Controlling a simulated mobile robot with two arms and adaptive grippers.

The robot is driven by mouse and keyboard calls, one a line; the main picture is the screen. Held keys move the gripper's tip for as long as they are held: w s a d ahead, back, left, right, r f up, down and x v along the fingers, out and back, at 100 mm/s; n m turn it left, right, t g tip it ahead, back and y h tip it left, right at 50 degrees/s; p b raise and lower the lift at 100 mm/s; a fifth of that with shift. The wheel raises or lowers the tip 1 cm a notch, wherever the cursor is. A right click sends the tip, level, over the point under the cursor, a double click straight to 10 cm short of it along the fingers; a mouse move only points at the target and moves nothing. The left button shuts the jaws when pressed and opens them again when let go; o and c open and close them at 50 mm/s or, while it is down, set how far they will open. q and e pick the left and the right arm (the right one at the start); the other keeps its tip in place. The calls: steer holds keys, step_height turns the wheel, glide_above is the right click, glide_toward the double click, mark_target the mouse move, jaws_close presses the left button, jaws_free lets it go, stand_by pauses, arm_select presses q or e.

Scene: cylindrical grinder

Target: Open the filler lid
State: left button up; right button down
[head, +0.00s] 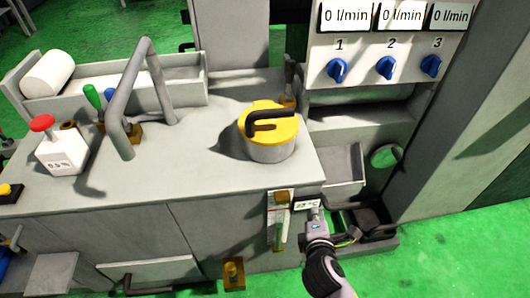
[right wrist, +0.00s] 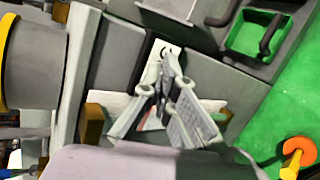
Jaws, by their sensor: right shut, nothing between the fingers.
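The filler lid (head: 273,117) is a round yellow cap with a dark curved handle. It sits flat and closed on a short grey cylinder on the cabinet top in the head view. The cylinder and the lid's yellow edge (right wrist: 9,50) show at the left of the right wrist view. My right gripper (head: 314,207) is below and right of the lid, by the cabinet's front right corner, apart from the lid. Its fingers (right wrist: 168,62) are shut and empty. My left gripper is not in view.
A grey bent pipe (head: 148,85) stands left of the lid. A white bottle with a red cap (head: 62,148) is farther left. A sight gauge (head: 280,222) is on the cabinet front near my right gripper. A panel with blue knobs (head: 386,68) rises behind right.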

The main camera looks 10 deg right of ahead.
step_height(320, 180, up, 3)
steer(key=n+t+b, duration=0.1)
steer(key=n+t+y+b, duration=0.25)
steer(key=n+t, duration=0.45)
steer(key=n, duration=0.9)
glide_toward(271, 142)
step_height(271, 142, up, 2)
steer(key=p, duration=0.1)
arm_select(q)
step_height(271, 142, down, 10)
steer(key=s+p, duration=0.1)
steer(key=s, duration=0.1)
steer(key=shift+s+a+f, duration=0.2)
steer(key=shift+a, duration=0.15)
arm_select(e)
steer(key=shift+n+y, duration=0.35)
steer(key=shift+n, duration=0.05)
steer(key=shift+w+d+r, duration=0.1)
steer(key=shift+w+r, duration=0.25)
steer(key=shift+w, duration=1.25)
steer(key=shift+w+r, duration=0.4)
steer(key=shift+w, duration=1.25)
steer(key=shift+w+d+r, duration=0.1)
steer(key=shift+w+r, duration=0.25)
steer(key=shift+w, duration=1.25)
